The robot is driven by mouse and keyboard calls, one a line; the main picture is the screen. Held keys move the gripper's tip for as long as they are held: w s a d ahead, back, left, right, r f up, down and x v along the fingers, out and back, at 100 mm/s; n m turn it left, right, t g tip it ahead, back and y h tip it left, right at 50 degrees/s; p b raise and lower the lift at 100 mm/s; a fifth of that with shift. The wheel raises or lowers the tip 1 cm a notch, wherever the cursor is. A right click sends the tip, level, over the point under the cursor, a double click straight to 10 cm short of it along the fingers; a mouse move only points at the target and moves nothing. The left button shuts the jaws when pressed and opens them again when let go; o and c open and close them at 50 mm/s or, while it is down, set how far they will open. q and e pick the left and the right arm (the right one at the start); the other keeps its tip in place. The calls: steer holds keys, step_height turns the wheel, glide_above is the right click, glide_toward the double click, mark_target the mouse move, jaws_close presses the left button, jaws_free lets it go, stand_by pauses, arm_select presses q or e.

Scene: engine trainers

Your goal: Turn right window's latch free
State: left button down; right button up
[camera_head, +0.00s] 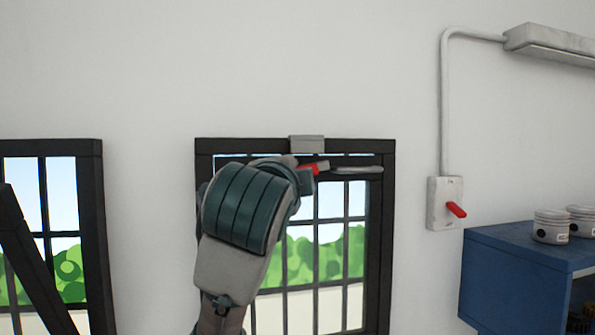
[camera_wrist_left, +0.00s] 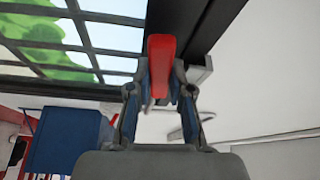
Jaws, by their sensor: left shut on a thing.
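The right window (camera_head: 387,230) has a dark frame with barred panes. A grey block (camera_head: 307,144) sits at the middle of its top bar. The red latch handle (camera_head: 312,169) shows just below the block, partly hidden by my left gripper (camera_head: 308,178). In the left wrist view the red handle (camera_wrist_left: 161,55) stands between the fingers of my left gripper (camera_wrist_left: 161,92), which is shut on it. A pale grey bar (camera_head: 357,170) extends right of the handle; I cannot tell if it joins the latch. My right gripper is not in view.
Another dark-framed window (camera_head: 94,230) is at the left, with a slanted dark bar before it. A switch box (camera_head: 441,203) with a red lever is on the wall at right. A blue shelf (camera_head: 515,270) carries white canisters (camera_head: 551,226).

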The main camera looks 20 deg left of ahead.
arm_select(q)
steer(key=shift+a+r+m+g+p, duration=0.25)
steer(key=shift+r+m+g+p, duration=0.2)
steer(key=shift+m, duration=0.25)
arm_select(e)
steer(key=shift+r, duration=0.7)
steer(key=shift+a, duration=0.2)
arm_select(q)
steer(key=c, duration=1.1)
jaws_free()
steer(key=shift+w+a, duration=0.1)
steer(key=shift+w, duration=0.05)
steer(key=shift+o, duration=0.3)
steer(key=shift+w+a+f, duration=0.2)
steer(key=shift+w+a, duration=0.1)
steer(key=shift+w, duration=0.15)
steer(key=a+v, duration=0.1)
steer(key=v, duration=0.6)
steer(key=shift+s+f, duration=0.15)
steer(key=shift+s, duration=0.2)
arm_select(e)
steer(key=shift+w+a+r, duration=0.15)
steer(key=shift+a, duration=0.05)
arm_select(q)
steer(key=shift+d, duration=0.1)
